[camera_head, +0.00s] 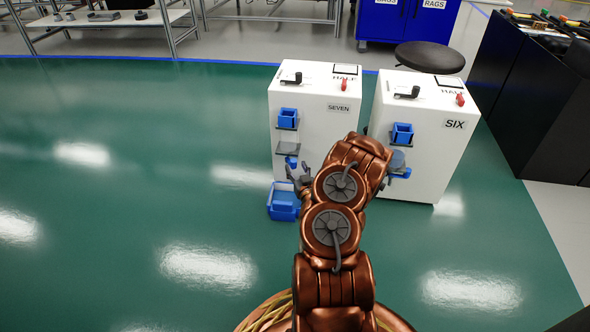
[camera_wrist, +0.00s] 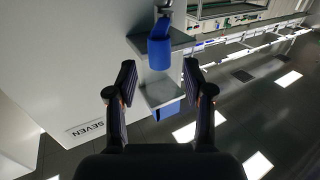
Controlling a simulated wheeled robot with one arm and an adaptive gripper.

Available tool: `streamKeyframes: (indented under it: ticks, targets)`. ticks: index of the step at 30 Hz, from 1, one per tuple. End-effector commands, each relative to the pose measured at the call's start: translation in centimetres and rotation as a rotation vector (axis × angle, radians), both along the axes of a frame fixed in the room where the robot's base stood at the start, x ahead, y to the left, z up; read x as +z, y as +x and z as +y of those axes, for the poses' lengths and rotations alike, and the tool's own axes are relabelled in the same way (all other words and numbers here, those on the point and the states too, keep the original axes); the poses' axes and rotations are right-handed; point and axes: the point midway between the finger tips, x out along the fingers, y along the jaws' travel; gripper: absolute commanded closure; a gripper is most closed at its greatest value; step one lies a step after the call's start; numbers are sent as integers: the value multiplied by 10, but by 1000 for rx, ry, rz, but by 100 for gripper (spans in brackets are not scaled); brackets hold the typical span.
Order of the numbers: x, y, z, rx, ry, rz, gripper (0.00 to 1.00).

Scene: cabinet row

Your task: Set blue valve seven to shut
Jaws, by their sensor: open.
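The white cabinet labelled SEVEN (camera_head: 330,95) stands left of the one labelled SIX. A blue valve part (camera_head: 291,162) sits low on its front, under a small grey shelf (camera_head: 287,148). My gripper (camera_head: 299,178) is just in front of it, partly hidden by my arm. In the wrist view, a blue handle-like piece (camera_wrist: 159,53) hangs from a grey fitting beyond and between the fingertips of my open gripper (camera_wrist: 159,72). The fingers look apart from it. A grey plate (camera_wrist: 160,94) lies behind it. I cannot read the valve's setting.
Cabinet SIX (camera_head: 425,125) stands close on the right with similar blue parts. A blue bin (camera_head: 284,203) is on the floor below cabinet SEVEN. A blue box (camera_head: 288,118) is higher on its front. A dark stool (camera_head: 430,57) stands behind. Green floor at left is clear.

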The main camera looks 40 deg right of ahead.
Motion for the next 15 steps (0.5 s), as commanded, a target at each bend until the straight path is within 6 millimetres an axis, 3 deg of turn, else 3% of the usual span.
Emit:
streamKeyframes:
  ticks: [6,15]
  targets:
    - [-1,15,-8,0,-3,-1,48]
    - [0,18,-10,-1,0,1,48]
